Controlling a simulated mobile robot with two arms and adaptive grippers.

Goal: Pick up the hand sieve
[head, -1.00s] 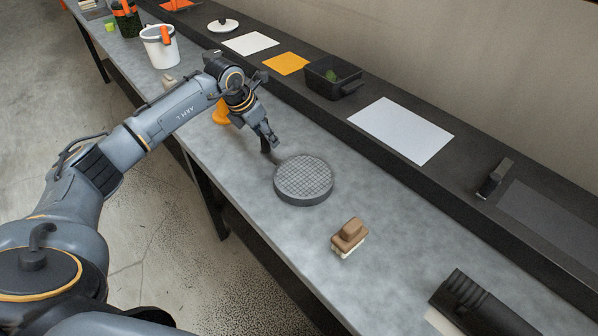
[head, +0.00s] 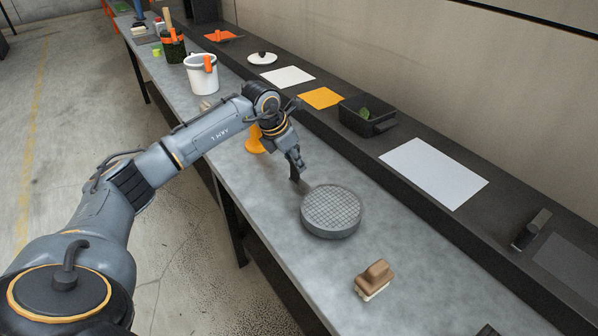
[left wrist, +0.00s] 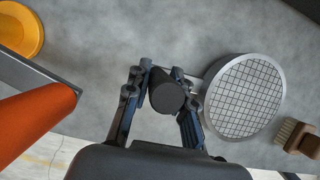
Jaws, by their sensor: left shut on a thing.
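The hand sieve is a round dark-grey pan with a light mesh (head: 331,210), seen in the middle of the grey bench in the head view. It appears to lie flat on the bench; any small gap beneath cannot be told. Its dark handle (head: 301,184) points up and left toward my left gripper (head: 294,160). In the left wrist view, the fingers of my left gripper (left wrist: 155,98) are shut on the dark cylindrical handle (left wrist: 167,97), with the round mesh (left wrist: 243,98) to the right. The fingers partly hide the handle. My right gripper is not in view.
A brown brush (head: 374,279) lies on the bench near the sieve. An orange object (head: 254,140) stands behind my left wrist, and a white bucket (head: 202,76) is farther back. A raised dark ledge holds a black bin (head: 366,118) and a white sheet (head: 434,172).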

